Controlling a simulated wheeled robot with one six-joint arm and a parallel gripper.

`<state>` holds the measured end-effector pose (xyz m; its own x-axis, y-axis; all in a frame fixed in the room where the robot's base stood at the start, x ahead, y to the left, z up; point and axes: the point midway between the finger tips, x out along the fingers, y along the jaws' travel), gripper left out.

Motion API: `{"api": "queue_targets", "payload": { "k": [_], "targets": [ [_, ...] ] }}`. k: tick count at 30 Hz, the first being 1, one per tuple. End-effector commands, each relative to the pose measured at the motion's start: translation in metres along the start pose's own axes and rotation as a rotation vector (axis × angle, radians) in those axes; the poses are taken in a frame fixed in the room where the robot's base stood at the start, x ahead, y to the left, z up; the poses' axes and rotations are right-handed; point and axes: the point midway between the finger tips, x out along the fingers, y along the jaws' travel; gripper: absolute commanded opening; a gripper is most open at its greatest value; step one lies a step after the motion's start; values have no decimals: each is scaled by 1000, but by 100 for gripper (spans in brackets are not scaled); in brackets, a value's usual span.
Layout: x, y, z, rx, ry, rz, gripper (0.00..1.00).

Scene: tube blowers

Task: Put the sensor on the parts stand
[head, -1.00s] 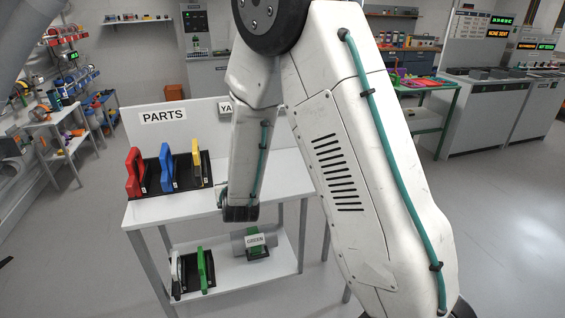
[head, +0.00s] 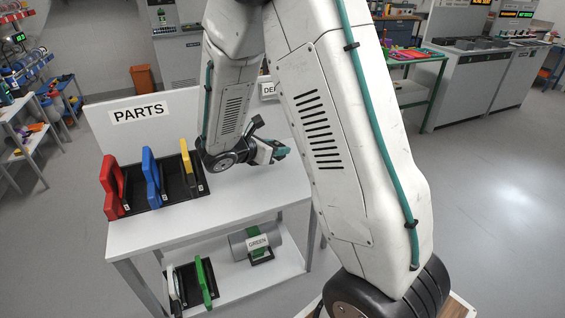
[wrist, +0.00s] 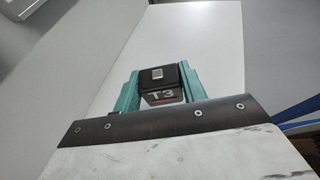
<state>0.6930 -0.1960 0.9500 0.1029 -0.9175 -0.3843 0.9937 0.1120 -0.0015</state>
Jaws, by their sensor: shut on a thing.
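My gripper (head: 276,152) is over the right part of the white parts stand (head: 160,238), low near its top. In the wrist view, the teal fingers of my gripper (wrist: 160,84) are shut on a small black block marked T3, the sensor (wrist: 162,96). A pale square shows on the sensor's upper face. Behind it is a plain white surface. I cannot tell whether the sensor touches the stand's top. The sensor is hard to make out in the head view. My arm hides part of the stand.
A black rack (head: 174,191) on the stand's left holds red (head: 112,187), blue (head: 151,178) and yellow (head: 187,162) parts. The top's front right is clear.

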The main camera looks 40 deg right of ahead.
Motion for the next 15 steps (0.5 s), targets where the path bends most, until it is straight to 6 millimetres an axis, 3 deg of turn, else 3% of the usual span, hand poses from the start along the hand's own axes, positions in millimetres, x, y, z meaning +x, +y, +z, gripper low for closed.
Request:
{"api": "queue_targets", "payload": {
  "k": [3,9,15],
  "targets": [
    [7,0,-18,-4,0,1,18],
    [13,1,-32,-3,0,3,18],
    [25,0,-59,-4,0,1,18]
  ]
}}
